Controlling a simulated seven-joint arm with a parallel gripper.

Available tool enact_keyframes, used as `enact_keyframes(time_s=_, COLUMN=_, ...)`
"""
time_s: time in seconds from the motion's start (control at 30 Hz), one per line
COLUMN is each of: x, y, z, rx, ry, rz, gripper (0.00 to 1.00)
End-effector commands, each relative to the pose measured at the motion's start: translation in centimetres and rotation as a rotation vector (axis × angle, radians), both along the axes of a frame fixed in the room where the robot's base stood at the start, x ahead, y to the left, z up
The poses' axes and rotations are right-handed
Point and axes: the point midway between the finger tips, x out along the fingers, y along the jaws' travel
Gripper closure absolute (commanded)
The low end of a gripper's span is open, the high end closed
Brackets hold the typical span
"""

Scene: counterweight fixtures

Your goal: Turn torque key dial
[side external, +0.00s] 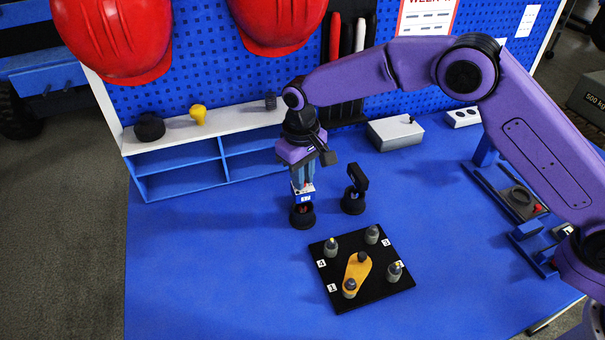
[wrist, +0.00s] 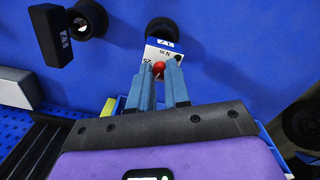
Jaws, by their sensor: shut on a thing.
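The torque key is a small block with a white and blue printed face (side external: 302,196), standing on a round black base (side external: 302,217) on the blue table. Its printed face (wrist: 163,50) shows "N m" lettering in the wrist view. A red knob (wrist: 158,68) is on its near side. My gripper (side external: 303,182) points down over the key, and its blue-grey fingers (wrist: 159,72) are shut on the red knob, one on each side. The fingers hide part of the key, and I cannot read a dial setting.
A black post with an angled head (side external: 354,188) stands close right of the key. A black plate (side external: 325,268) with several grey posts and an orange lever (side external: 357,272) lies in front. A shelf (side external: 180,165) stands behind left. The table's front left is clear.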

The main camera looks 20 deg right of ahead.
Motion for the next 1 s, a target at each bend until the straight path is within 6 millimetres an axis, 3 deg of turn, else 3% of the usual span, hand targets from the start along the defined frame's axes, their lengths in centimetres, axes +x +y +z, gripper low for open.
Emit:
enact_keyframes(time_s=0.4, x=0.03, y=0.06, z=0.05, rx=0.001, ry=-0.001, rz=-0.190, gripper=1.00)
enact_keyframes(time_s=0.97, x=0.02, y=0.04, z=0.04, rx=0.001, ry=0.000, rz=-0.216, gripper=1.00)
enact_keyframes(time_s=1.0, x=0.02, y=0.04, z=0.04, rx=0.001, ry=0.000, rz=-0.216, gripper=0.73)
